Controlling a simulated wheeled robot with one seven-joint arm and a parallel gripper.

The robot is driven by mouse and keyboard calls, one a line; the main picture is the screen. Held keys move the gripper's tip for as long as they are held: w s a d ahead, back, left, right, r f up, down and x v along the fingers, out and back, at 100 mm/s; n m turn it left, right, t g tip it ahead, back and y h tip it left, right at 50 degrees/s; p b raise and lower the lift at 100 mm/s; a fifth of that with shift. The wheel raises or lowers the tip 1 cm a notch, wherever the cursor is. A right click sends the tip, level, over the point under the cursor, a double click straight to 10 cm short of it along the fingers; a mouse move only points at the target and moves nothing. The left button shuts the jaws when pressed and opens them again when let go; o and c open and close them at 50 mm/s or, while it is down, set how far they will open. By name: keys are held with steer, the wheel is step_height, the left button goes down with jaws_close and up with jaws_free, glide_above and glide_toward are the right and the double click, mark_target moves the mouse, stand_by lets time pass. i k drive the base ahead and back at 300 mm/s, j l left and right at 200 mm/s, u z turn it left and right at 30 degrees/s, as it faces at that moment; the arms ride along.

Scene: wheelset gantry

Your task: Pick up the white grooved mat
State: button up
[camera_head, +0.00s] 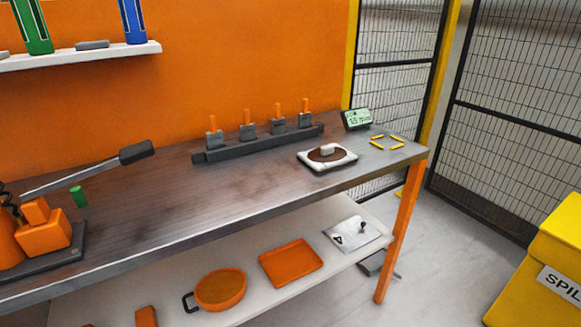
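A small white mat-like piece (345,162) with a raised-looking rim lies on the dark workbench top, right of centre. A brown round patch or disc (316,155) and a small white block (327,149) sit on it and cover its middle. Its grooves are too small to make out. My gripper is not in view.
A dark rail (262,146) with several orange-topped clamps stands behind the mat. A small display (357,118) and yellow strips (387,142) lie to its right. An orange lever device (45,238) stands at left. Below are an orange pan (220,289), a tray (291,263) and a pale plate (352,233).

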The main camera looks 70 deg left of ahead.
mark_target(329, 157)
steer(key=u, duration=2.8)
